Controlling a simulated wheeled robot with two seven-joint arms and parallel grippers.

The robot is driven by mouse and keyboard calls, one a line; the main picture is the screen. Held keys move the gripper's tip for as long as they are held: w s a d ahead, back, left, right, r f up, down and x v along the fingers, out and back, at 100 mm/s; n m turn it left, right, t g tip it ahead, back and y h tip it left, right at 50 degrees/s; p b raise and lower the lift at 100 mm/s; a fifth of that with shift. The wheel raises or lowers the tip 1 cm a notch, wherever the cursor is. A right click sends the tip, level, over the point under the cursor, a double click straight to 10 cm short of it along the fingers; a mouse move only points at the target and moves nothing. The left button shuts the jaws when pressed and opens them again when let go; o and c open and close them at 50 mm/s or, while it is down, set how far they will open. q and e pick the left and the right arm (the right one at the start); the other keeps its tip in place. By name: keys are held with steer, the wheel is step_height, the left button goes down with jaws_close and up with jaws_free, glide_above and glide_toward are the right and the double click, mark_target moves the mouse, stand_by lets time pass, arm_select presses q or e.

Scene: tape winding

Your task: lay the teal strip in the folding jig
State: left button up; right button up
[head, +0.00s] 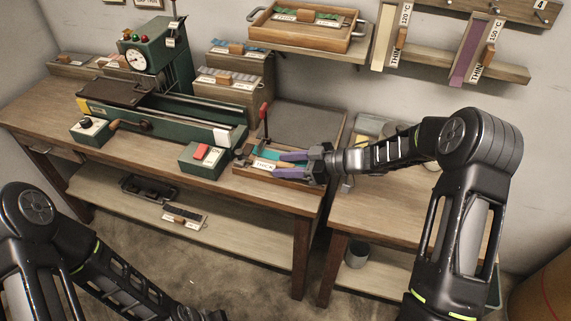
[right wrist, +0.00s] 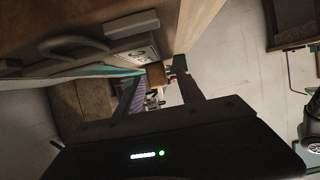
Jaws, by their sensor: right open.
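The teal strip (head: 268,154) shows in the head view at a shallow wooden tray (head: 297,184) with a THICK label, on the front right of the bench. My right gripper (head: 279,163) reaches in from the right, its purple fingers open at the tray. In the right wrist view a teal band (right wrist: 112,72) runs left of the fingers, and a small wooden block (right wrist: 156,75) shows between or beyond them. I cannot tell if the fingers touch anything. A red-handled upright lever (head: 263,112) stands just behind the tray; I cannot clearly identify the folding jig. My left gripper is out of view.
A green winding machine (head: 160,112) fills the bench's left and middle. A green box with a red switch (head: 203,157) stands just left of the tray. A dark grey mat (head: 308,124) lies clear behind it. A wall shelf (head: 310,40) hangs above.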

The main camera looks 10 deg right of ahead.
steer(key=v, duration=0.7)
steer(key=shift+s+d+r+b, duration=0.1)
steer(key=shift+s+d+b, duration=0.05)
steer(key=shift+d+b, duration=0.15)
